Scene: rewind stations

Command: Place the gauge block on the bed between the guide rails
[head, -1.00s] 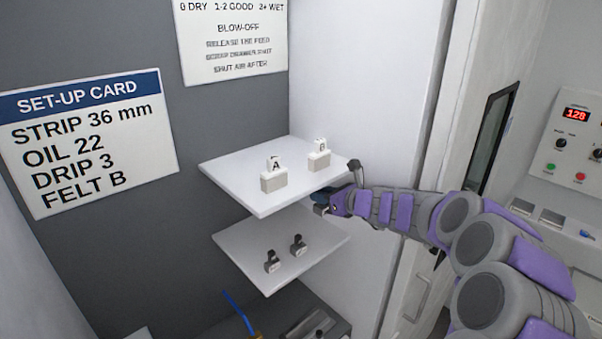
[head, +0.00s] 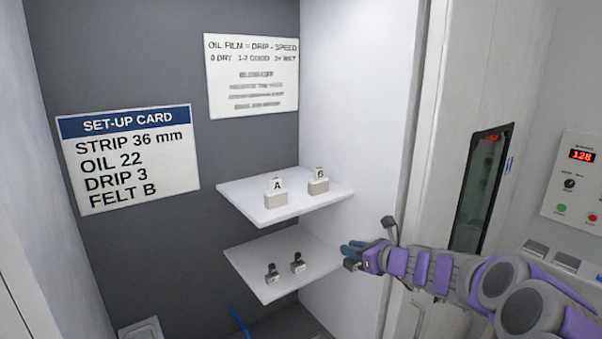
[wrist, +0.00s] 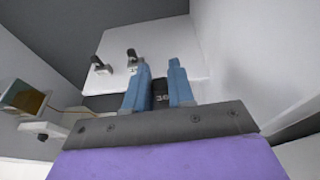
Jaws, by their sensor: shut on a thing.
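My gripper (head: 350,252) is to the right of the lower shelf in the head view. In the wrist view its two blue fingers (wrist: 159,80) are shut on a dark gauge block (wrist: 160,96) with pale digits that look like 36. The block is hard to make out in the head view. The bed and guide rails cannot be made out in either current view. A set-up card (head: 128,160) on the grey wall reads STRIP 36 mm, OIL 22, DRIP 3, FELT B.
The upper shelf (head: 245,205) holds white blocks marked A (head: 276,194) and B (head: 318,182). The lower shelf (head: 280,245) holds two small dark-topped blocks (head: 272,273), (head: 298,263). A white door panel (head: 455,130) and a control panel (head: 575,185) reading 128 stand at right.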

